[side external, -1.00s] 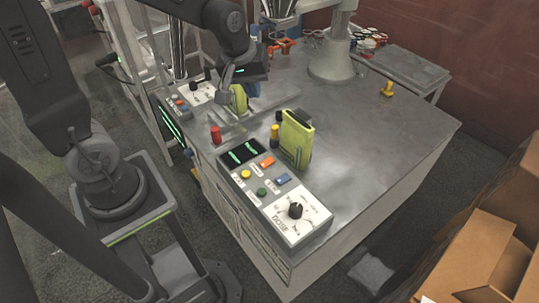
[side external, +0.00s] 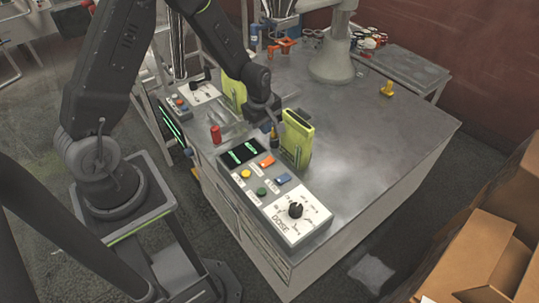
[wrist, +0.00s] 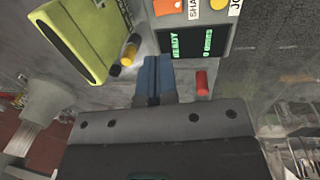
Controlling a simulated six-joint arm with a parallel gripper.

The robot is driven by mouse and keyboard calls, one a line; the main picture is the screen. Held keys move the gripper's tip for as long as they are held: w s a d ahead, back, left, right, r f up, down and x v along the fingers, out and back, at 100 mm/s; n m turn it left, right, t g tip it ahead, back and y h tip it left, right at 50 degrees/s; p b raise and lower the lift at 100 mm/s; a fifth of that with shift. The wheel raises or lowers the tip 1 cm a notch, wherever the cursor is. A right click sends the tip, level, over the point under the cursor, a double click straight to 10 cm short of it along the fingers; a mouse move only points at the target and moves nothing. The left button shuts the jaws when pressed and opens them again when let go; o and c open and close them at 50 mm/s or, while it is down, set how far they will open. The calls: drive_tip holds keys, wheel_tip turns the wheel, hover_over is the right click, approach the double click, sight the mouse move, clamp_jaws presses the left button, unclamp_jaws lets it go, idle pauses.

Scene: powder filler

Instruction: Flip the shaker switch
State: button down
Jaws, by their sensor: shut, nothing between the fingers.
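The control panel (side external: 285,208) lies along the table's front edge. Its orange switch (side external: 267,161) stands at the panel's far end near a dark display. In the wrist view the orange switch (wrist: 167,6) is at the top edge, beside a cut-off label starting "SHA" (wrist: 193,10). My gripper (wrist: 153,62) has its blue fingers shut together and empty. It hangs above the table near the display end of the panel, apart from the orange switch. The switch's tilt is too small to tell.
A yellow-and-black cylinder (wrist: 131,48) and a tall lime-green box (wrist: 82,38) stand close to my fingers. A red cylinder (wrist: 202,83) stands on their other side. A yellow button (side external: 246,174), green button (side external: 262,191), blue switch (side external: 283,179) and dose knob (side external: 296,210) share the panel.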

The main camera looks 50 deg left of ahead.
sight(267, 162)
drive_tip(key=f, duration=0.4)
drive_tip(key=w+f, duration=0.1)
drive_tip(key=f, duration=0.9)
drive_tip(key=shift+w, duration=0.35)
drive_tip(key=shift+f, duration=0.2)
drive_tip(key=shift+s+r, duration=0.25)
drive_tip(key=shift+s, duration=0.5)
drive_tip(key=shift+w+r, duration=0.1)
drive_tip(key=shift+r, duration=0.05)
